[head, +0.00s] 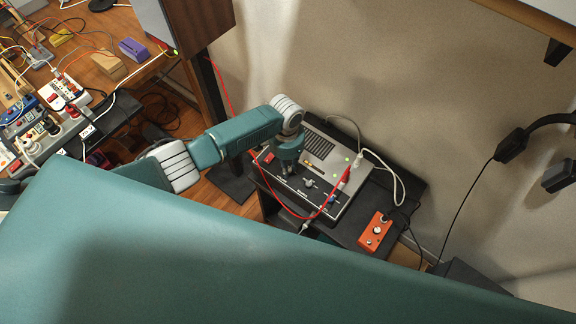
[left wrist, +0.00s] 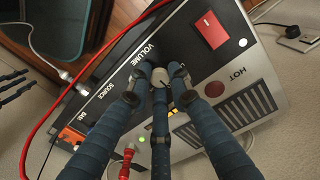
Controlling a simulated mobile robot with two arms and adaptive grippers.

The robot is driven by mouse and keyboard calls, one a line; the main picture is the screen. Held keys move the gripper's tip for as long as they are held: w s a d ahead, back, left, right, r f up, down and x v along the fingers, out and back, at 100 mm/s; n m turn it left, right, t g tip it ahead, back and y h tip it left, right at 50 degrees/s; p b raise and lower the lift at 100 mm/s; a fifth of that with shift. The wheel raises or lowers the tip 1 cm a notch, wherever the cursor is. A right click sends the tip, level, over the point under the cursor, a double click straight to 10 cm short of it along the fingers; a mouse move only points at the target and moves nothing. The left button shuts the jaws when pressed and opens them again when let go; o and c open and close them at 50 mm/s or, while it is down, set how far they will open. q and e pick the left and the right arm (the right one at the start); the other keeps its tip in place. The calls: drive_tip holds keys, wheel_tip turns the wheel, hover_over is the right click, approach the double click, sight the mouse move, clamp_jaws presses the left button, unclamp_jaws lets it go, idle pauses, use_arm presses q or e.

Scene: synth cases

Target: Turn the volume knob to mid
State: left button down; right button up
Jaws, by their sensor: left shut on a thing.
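The volume knob (left wrist: 160,77) is a small pale round knob with a dark mark, beside the printed word VOLUME on the device's dark front panel. My left gripper (left wrist: 158,74) has its three fingers closed around it; they cover much of it. In the head view the left gripper (head: 288,166) reaches down onto the panel of the grey and black device (head: 321,147), and the knob is hidden beneath it.
A red switch (left wrist: 211,30) is close to the knob. A red cable (head: 290,208) loops across the front of the device, and a white cable (head: 392,176) curves off its right side. An orange box (head: 375,232) with a knob sits at the right. Power strips and cables crowd the left.

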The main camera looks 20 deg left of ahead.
use_arm(q)
drive_tip(key=shift+w+r, duration=0.1)
drive_tip(key=shift+w, duration=0.05)
drive_tip(key=c, duration=1.6)
unclamp_jaws()
drive_tip(key=r, duration=1.2)
drive_tip(key=shift+w+a, duration=0.1)
drive_tip(key=shift+a, duration=0.1)
